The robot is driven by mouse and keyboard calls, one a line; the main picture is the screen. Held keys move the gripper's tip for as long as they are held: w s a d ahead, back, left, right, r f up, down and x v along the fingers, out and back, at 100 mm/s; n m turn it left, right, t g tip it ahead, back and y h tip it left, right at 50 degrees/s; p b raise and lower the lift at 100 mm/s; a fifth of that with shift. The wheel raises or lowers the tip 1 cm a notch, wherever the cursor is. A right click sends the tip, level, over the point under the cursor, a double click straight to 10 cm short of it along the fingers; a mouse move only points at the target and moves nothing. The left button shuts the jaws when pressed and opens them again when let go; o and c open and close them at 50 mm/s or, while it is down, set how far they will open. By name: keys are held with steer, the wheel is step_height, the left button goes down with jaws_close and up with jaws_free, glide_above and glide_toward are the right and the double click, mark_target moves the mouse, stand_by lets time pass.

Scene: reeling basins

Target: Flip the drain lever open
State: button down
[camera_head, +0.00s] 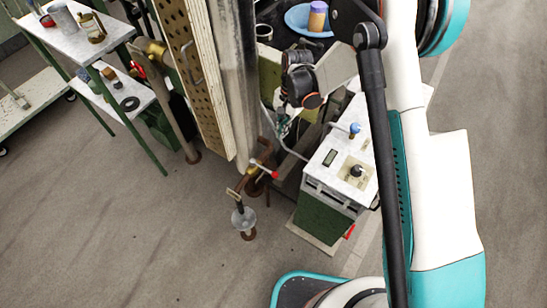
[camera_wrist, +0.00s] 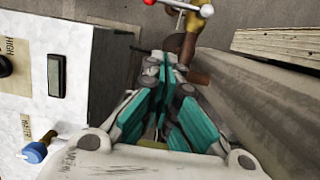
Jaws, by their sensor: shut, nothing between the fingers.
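The drain lever (camera_head: 264,170) is a pale bar with a red end, set across a brass valve on a rusty pipe low beside the grey post. In the wrist view the lever (camera_wrist: 178,6) runs along the top edge, with a red ball at its left end, a white ball at its right end and the brass valve body (camera_wrist: 194,20) below. My gripper (camera_wrist: 166,72) is shut and empty, its teal-padded fingers pointing toward the valve and apart from the lever. In the head view my gripper (camera_head: 284,126) is small, above and slightly right of the lever.
A white-topped cabinet (camera_head: 325,178) with a black knob and blue-handled tap (camera_head: 355,129) stands close right of the lever. The grey post (camera_head: 238,80) and perforated board (camera_head: 190,75) stand left of my gripper. A funnel (camera_head: 243,218) sits below the valve. Floor in front is clear.

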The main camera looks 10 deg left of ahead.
mark_target(264, 168)
steer(key=s+a+f+b, duration=0.2)
steer(key=s+f+b, duration=0.3)
steer(key=f, duration=0.5)
steer(key=shift+s+a+f+b, duration=0.15)
steer(key=shift+s+f+b, duration=0.05)
steer(key=shift+s+b, duration=0.15)
steer(key=shift+a, duration=0.1)
